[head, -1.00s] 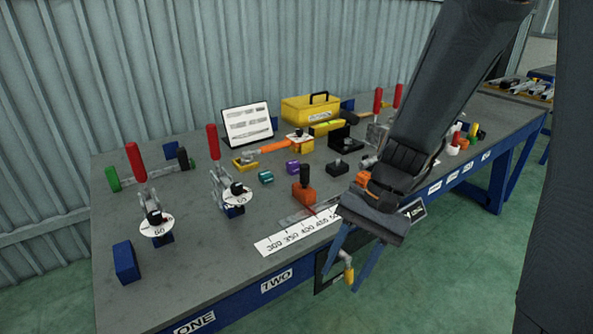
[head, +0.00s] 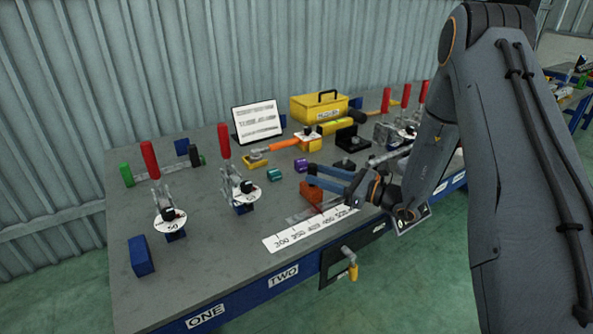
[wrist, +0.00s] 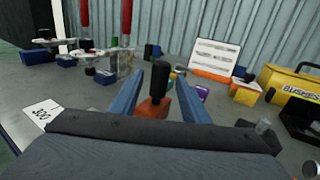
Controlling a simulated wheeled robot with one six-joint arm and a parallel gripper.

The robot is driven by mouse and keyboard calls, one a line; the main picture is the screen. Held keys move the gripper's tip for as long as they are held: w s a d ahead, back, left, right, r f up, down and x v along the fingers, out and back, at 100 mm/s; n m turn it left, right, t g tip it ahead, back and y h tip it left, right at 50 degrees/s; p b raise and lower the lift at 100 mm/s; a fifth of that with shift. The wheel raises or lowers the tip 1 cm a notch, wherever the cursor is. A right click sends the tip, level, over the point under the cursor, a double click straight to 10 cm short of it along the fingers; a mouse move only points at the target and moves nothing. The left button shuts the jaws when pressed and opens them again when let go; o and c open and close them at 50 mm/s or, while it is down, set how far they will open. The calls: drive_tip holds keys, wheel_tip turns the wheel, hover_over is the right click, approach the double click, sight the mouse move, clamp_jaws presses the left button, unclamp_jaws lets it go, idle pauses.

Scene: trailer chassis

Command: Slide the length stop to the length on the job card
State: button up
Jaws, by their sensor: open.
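The length stop is an orange block (head: 311,191) on a metal rail beside the white length scale (head: 290,236). In the wrist view the orange block (wrist: 153,112) carries an upright black knob (wrist: 159,80). My gripper (head: 312,175) is open, its two blue fingers pointing left at the stop. In the wrist view the fingers lie either side of the knob, with the stop between or just beyond their tips; I cannot tell whether they touch it. The job card (head: 257,121) stands at the back of the bench; its writing is too small to read.
Two red-handled toggle clamps (head: 227,165) stand left of the stop. A yellow toolbox (head: 319,106) is at the back. Small teal (head: 274,174) and purple (head: 301,165) blocks lie behind the stop. A yellow-handled valve (head: 351,267) hangs at the bench front.

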drive_tip(key=shift+p+x, duration=0.8)
drive_tip(key=shift+x, duration=2.7)
drive_tip(key=shift+r, duration=0.1)
clamp_jaws()
